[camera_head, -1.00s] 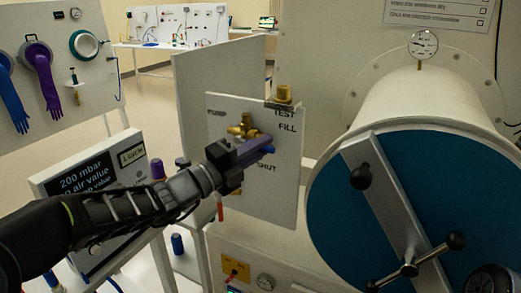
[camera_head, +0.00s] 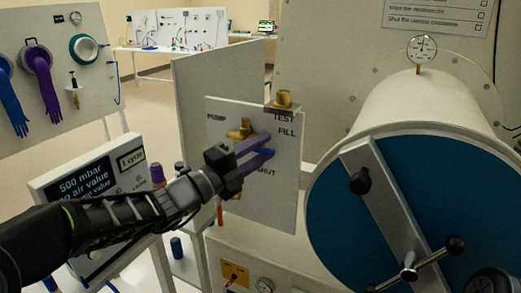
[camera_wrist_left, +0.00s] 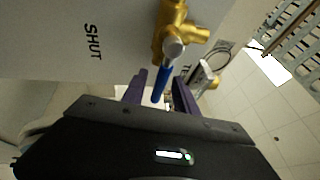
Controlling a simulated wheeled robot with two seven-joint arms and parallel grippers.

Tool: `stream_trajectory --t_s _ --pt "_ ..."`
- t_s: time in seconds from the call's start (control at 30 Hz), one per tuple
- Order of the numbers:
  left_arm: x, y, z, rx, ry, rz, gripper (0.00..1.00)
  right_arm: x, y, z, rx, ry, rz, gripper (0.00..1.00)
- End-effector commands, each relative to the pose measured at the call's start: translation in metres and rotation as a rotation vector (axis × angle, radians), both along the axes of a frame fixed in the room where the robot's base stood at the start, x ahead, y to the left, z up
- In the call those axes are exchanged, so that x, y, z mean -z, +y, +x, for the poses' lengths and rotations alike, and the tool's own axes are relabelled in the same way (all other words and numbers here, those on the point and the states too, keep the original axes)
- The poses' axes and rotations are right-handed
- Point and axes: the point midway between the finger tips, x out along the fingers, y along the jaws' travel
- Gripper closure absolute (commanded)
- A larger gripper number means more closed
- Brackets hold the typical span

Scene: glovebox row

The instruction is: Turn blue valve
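The blue valve has a brass body (camera_head: 243,130) on a white panel marked TEST, FILL and SHUT. Its blue handle (camera_head: 266,153) points right, near the FILL mark. In the left wrist view the blue handle (camera_wrist_left: 161,84) stands out from the brass body (camera_wrist_left: 172,32). My left gripper (camera_head: 264,147) is open, with its two purple fingers apart around the handle. The wrist view shows gaps between the handle and both fingers. The gripper hides part of the valve and of the SHUT mark in the head view. My right gripper is not in view.
A large chamber with a blue round door (camera_head: 335,215) and clamp bar stands close on the right. A gauge (camera_head: 422,48) is above it. A display box (camera_head: 90,195) reading 500 mbar stands at lower left. A glove board (camera_head: 60,70) is behind.

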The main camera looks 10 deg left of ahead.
Motion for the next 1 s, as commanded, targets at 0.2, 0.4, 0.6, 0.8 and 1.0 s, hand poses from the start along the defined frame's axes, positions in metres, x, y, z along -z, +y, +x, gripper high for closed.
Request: stream_trajectory --t_s 0.2,0.4,0.6,0.8,1.0 --pt "0.0 0.0 -0.001 0.0 -0.001 0.001 0.65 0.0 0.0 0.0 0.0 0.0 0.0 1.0" --pt "0.004 0.011 -0.013 -0.002 -0.001 0.001 0.65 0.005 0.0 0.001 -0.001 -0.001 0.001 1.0" --pt "0.011 0.032 -0.038 -0.002 -0.001 0.001 0.65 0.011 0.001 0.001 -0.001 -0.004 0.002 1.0" --pt "0.015 0.047 -0.056 -0.002 0.0 0.0 0.65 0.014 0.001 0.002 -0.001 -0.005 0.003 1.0" --pt "0.015 0.049 -0.06 0.001 -0.001 0.001 0.65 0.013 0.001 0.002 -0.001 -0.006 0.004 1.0"
